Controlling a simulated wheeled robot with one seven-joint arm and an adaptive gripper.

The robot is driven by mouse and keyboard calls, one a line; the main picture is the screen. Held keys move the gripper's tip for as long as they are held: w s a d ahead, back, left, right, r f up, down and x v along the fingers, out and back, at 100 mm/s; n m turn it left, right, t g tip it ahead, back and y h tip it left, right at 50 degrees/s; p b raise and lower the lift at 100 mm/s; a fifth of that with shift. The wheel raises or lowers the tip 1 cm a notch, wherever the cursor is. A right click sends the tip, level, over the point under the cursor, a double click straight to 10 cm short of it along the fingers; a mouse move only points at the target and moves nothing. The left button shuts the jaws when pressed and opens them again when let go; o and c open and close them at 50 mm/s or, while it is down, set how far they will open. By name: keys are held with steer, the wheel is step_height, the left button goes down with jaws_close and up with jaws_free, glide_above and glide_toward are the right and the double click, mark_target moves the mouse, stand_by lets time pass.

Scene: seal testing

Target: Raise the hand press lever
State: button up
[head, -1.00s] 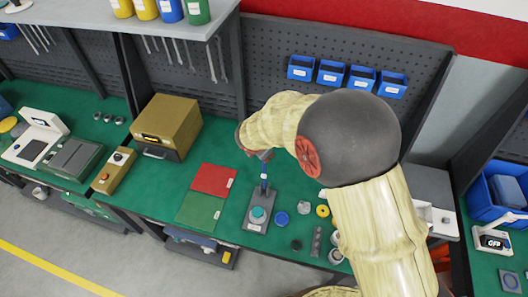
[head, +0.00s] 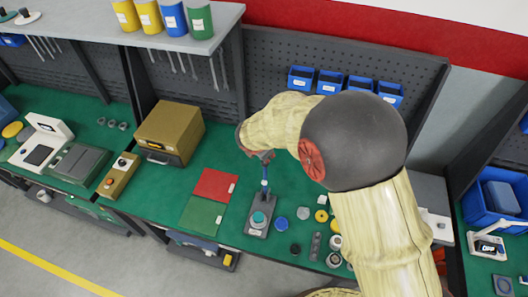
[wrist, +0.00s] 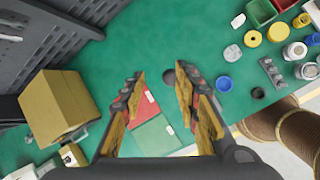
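The hand press (head: 257,224) stands on the green bench, with a dark base plate, a teal round pad and a blue-and-silver upright part (head: 265,186). My gripper (head: 263,157) is just above this upright part, partly hidden by my arm in the head view. In the wrist view, my gripper (wrist: 160,78) has its two fingers spread apart. A dark round end (wrist: 168,75), perhaps the lever's knob, shows between them; I cannot tell whether a finger touches it. The rest of the press is mostly hidden in the wrist view.
Red (head: 215,184) and green (head: 202,215) mats lie left of the press. A tan box (head: 170,128) stands further left. Small discs, including a blue one (head: 281,224), lie to the right. A grey shelf (head: 160,40) with cans overhangs the back left.

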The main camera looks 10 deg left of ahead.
step_height(320, 180, up, 8)
steer(key=p, duration=0.5)
steer(key=shift+s+r, duration=0.2)
stand_by(0.3)
steer(key=shift+c, duration=0.4)
